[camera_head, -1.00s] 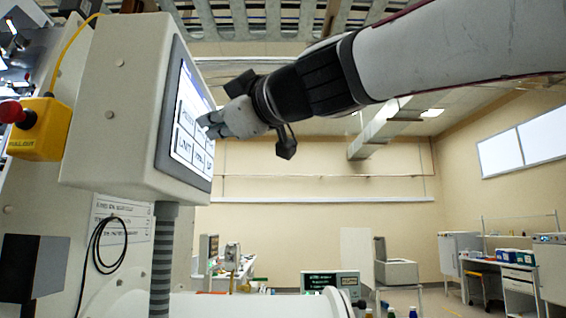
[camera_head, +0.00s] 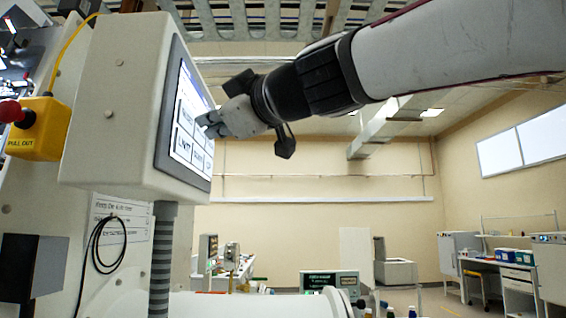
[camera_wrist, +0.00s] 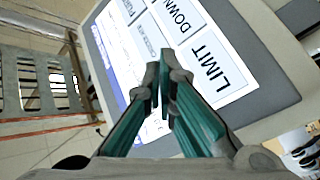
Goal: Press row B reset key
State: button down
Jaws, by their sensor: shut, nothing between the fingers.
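A touch panel (camera_head: 184,150) in a beige housing (camera_head: 118,105) stands at the left of the head view, seen at a steep angle. Its screen has rows of large keys. In the wrist view the screen shows rotated, with a LIMIT key (camera_wrist: 216,72) and a DOWN key (camera_wrist: 180,14) readable. No key marked row B reset is readable. My gripper (camera_head: 203,122) is shut and empty, fingertips at or very close to the screen. In the wrist view my gripper (camera_wrist: 160,65) covers part of the keys; contact cannot be told.
A yellow box with a red stop button (camera_head: 12,111) is left of the housing. A ribbed grey conduit (camera_head: 162,258) hangs below it, and a black cable (camera_head: 108,243) loops nearby. Open room lies to the right, with benches (camera_head: 510,278) far back.

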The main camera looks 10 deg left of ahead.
jog(key=shift+a, duration=0.15)
jog(key=shift+a, duration=0.2)
jog(key=shift+s+a, duration=0.15)
jog(key=shift+a, duration=0.25)
dwell(0.7)
jog(key=shift+d, duration=0.1)
jog(key=shift+d+b, duration=0.7)
jog(key=shift+b, duration=0.05)
jog(key=shift+w, duration=0.2)
jog(key=d+b, duration=0.2)
jog(key=w+d+b, duration=0.1)
jog(key=d, duration=0.2)
jog(key=shift+b, duration=0.4)
